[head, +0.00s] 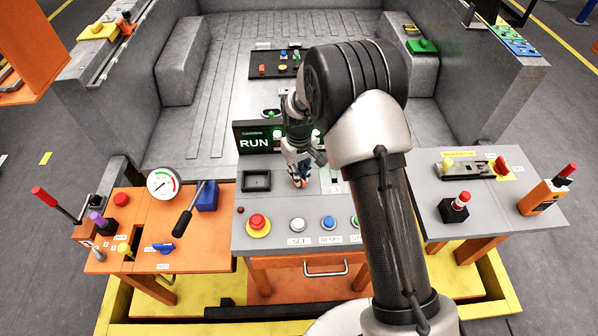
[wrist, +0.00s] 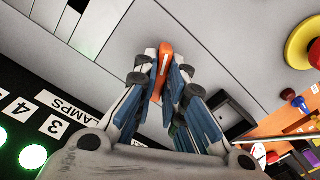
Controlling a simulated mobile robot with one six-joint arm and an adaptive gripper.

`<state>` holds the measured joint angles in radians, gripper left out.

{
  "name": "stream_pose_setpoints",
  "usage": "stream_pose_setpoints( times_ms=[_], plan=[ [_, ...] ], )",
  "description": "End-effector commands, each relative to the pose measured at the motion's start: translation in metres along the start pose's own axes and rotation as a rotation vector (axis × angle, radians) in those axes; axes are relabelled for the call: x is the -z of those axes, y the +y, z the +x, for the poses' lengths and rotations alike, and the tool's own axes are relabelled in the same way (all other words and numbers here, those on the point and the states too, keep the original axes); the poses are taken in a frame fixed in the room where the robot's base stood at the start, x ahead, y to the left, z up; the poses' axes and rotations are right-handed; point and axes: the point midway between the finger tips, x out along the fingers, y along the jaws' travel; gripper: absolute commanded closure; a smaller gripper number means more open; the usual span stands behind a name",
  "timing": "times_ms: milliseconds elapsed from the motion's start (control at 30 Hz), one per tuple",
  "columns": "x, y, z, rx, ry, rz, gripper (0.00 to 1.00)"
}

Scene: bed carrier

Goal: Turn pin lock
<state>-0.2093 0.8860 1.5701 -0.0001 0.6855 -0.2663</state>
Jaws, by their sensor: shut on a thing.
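My gripper (head: 300,178) is over the grey console, just right of a dark square recess. In the wrist view, my gripper (wrist: 163,78) has its blue-padded fingers closed around a narrow orange knob (wrist: 165,55) with a white line on it. The knob sits at the grey panel surface, and its lower part is hidden between the fingers. No readable label beside the knob tells whether it is the pin lock. In the head view the knob is mostly covered by my fingers.
The grey console (head: 245,238) carries a red button (head: 258,222) on a yellow base, a white button (head: 297,225) and a blue button (head: 328,223). An orange side table (head: 140,205) with levers and a gauge (head: 163,183) is at left.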

Motion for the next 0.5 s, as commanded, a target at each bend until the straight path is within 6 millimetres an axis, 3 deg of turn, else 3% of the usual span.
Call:
stream_pose_setpoints(
  times_ms=[500],
  plan=[
    [0.0001,0.0,-0.0004,0.0,0.0,0.386,1.0]
  ],
)
